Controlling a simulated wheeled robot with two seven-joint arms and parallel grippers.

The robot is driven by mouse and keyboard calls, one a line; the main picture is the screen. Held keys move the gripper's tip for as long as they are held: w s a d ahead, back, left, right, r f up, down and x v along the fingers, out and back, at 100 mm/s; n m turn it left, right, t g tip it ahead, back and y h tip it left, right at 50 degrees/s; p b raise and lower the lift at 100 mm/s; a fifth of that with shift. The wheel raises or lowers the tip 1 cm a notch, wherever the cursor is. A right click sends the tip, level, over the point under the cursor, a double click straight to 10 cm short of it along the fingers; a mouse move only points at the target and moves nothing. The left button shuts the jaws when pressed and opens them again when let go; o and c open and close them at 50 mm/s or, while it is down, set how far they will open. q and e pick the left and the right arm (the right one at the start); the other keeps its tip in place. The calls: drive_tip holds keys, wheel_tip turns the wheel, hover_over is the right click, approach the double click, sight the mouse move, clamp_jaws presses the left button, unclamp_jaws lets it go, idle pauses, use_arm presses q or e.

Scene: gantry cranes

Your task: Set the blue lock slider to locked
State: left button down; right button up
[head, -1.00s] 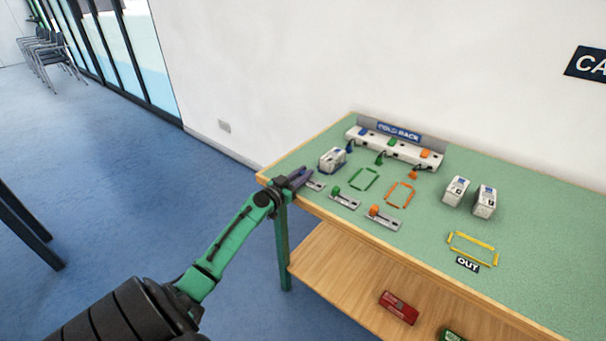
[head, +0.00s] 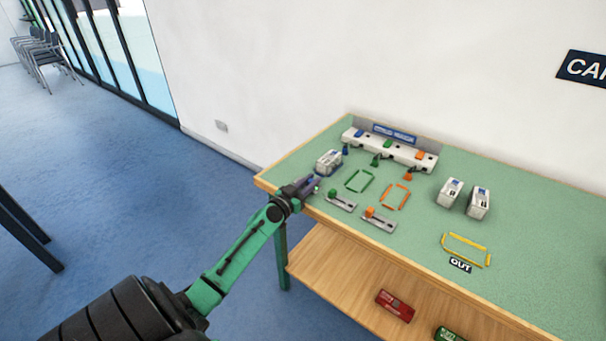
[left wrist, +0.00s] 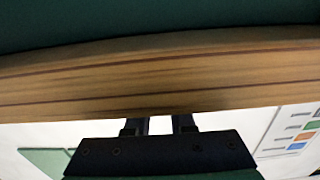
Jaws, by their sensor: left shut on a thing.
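My left gripper (head: 308,184) is at the table's front left corner, over the blue lock slider's plate, and is shut on the blue lock slider (head: 310,182). The fingers cover most of the slider and its plate; only a little blue and the plate's right end show. In the left wrist view the two fingers (left wrist: 158,125) reach to the wooden table edge, and the slider is hidden there. The green slider (head: 332,194) and the orange slider (head: 370,212) sit on their grey plates to the right. My right gripper is not in view.
A white box (head: 329,160) stands just behind the gripper. Green (head: 360,181) and orange (head: 395,196) outlines lie empty. A white rack (head: 390,150) with cables stands at the back. Two white boxes and a yellow outline (head: 466,249) are to the right.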

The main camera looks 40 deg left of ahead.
use_arm(q)
drive_tip(key=shift+d+f, duration=0.1)
drive_tip(key=shift+f, duration=0.05)
drive_tip(key=c, duration=0.8)
unclamp_jaws()
drive_tip(key=shift+d, duration=0.15)
drive_tip(key=shift+o, duration=0.2)
drive_tip(key=s+b, duration=0.3)
drive_tip(key=s, duration=1.1)
drive_tip(key=shift+s+b, duration=0.3)
drive_tip(key=shift+b, duration=0.05)
drive_tip(key=shift+d, duration=0.1)
